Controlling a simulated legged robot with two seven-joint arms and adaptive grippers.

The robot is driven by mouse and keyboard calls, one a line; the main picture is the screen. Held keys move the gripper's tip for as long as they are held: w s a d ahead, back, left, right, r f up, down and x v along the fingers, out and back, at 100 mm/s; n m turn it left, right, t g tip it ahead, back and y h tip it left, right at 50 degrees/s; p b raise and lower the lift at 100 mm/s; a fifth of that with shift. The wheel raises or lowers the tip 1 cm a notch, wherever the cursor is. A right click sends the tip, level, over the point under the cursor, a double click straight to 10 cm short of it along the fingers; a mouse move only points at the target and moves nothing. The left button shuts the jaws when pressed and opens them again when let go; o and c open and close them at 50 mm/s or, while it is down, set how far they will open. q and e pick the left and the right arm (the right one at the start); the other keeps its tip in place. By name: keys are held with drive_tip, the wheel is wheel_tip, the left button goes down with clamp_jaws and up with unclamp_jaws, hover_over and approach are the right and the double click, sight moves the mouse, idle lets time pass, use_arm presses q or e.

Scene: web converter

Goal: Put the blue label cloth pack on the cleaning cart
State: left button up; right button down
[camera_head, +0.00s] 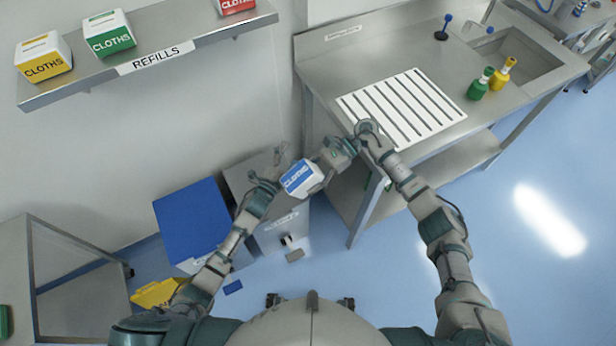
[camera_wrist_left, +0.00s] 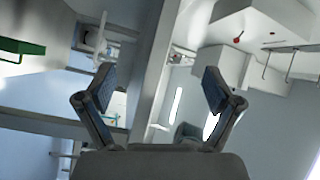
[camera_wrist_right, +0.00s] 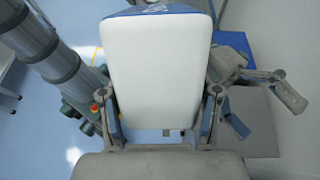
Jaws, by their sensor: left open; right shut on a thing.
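The blue label cloth pack (camera_head: 302,178) is a white block with a blue "CLOTHS" face. My right gripper (camera_head: 322,164) is shut on it and holds it up in front of me, above the floor and bins. In the right wrist view the pack's white side (camera_wrist_right: 160,75) fills the space between the fingers. My left gripper (camera_head: 267,166) is open and empty, just left of the pack; its spread fingers also show in the left wrist view (camera_wrist_left: 158,88). A steel frame with a caster (camera_head: 28,240) at the lower left may be the cleaning cart; I cannot tell surely.
A wall shelf (camera_head: 160,62) marked "REFILLS" holds yellow, green and red cloth packs. A blue-topped bin (camera_head: 192,220) and a grey bin (camera_head: 240,180) stand below. A steel sink table (camera_head: 340,62) with a slatted white mat and bottles is at right, close to my right arm.

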use_arm(q)
drive_tip(key=s+a+f+n+g+y, duration=0.25)
drive_tip(key=s+f, duration=0.25)
drive_tip(key=f, duration=0.4)
drive_tip(key=s+a+f+n+g+y, duration=0.1)
drive_tip(key=s+a+f+n+g, duration=0.15)
drive_tip(key=s+f+n, duration=0.4)
drive_tip(key=s+a+f+n+g+y, duration=0.1)
drive_tip(key=s+a+f+g+y, duration=0.2)
drive_tip(key=f, duration=0.7)
drive_tip(key=s+a+f+n+g, duration=0.1)
drive_tip(key=s+f, duration=0.4)
drive_tip(key=s, duration=0.5)
drive_tip(key=s+a+f+n+g, duration=0.2)
drive_tip(key=s+f, duration=0.3)
drive_tip(key=s, duration=0.5)
drive_tip(key=s+a+f+n+g+y, duration=0.1)
drive_tip(key=s+f+n+g, duration=0.3)
drive_tip(key=s, duration=0.6)
drive_tip(key=shift+a+f, duration=0.2)
drive_tip(key=shift+f, duration=0.3)
drive_tip(key=shift+s, duration=0.1)
